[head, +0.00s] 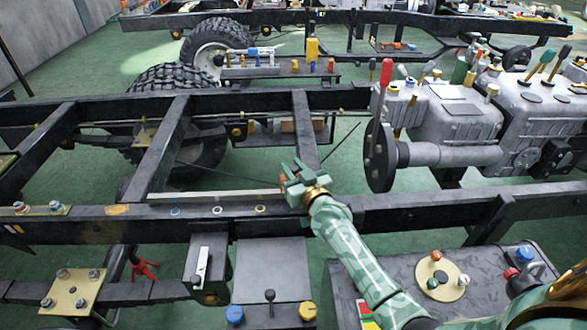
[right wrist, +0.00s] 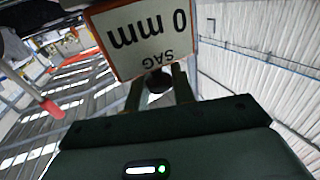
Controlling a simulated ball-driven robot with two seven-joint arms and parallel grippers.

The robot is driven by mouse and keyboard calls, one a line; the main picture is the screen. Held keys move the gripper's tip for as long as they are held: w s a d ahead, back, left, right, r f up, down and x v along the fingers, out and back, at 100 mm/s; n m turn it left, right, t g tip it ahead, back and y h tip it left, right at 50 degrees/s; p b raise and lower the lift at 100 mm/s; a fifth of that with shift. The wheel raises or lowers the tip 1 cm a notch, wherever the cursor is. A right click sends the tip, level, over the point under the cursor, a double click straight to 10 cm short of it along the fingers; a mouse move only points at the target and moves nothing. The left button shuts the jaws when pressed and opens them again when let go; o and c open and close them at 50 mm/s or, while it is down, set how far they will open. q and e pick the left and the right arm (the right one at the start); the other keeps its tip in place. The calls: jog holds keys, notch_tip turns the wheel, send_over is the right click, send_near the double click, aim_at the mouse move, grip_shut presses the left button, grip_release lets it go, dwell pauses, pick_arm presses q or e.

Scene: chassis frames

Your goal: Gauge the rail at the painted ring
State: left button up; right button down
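The dark near rail (head: 90,228) of the chassis runs across the head view. Small painted rings lie on its top: a pale blue one (head: 175,212), a whitish one (head: 217,210) and a yellow one (head: 260,209). A pale straight strip (head: 215,195) lies along the rail behind them. My right gripper (head: 298,178) is at the rail, right of the yellow ring. In the right wrist view its two fingers (right wrist: 158,92) stand apart with a dark round thing between them; whether they grip it is unclear. An orange-edged panel (right wrist: 145,35) beyond reads "SAG 0 mm", upside down.
A grey engine block (head: 450,110) stands at the back right. Knobbed boxes (head: 272,260) and a grey console (head: 480,265) stand in front of the rail. A bolted yellow plate (head: 75,290) is at the front left. Cross members (head: 160,145) run back from the rail.

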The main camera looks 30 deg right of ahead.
jog(key=w+a, duration=0.1)
jog(key=a, duration=0.2)
jog(key=w+a, duration=0.1)
jog(key=a, duration=0.1)
jog(key=w+a, duration=0.2)
jog(key=a, duration=0.1)
jog(key=shift+w+a+p, duration=0.1)
jog(key=shift+a+p, duration=0.25)
pick_arm(q)
jog(key=shift+w+a+r, duration=0.1)
jog(key=shift+r, duration=0.25)
pick_arm(e)
jog(key=c, duration=1.3)
grip_release()
jog(key=shift+o, duration=0.2)
jog(key=shift+d, duration=0.1)
pick_arm(q)
jog(key=shift+t, duration=0.4)
jog(key=r+p, duration=0.1)
jog(key=p, duration=0.1)
jog(key=w+r+p, duration=0.1)
jog(key=r, duration=0.1)
jog(key=w+r+p, duration=0.1)
jog(key=r+p, duration=0.1)
jog(key=shift+r+p, duration=0.2)
jog(key=shift+p, duration=0.15)
pick_arm(e)
jog(key=s+a, duration=0.1)
jog(key=s, duration=1.5)
jog(key=shift+s, duration=0.2)
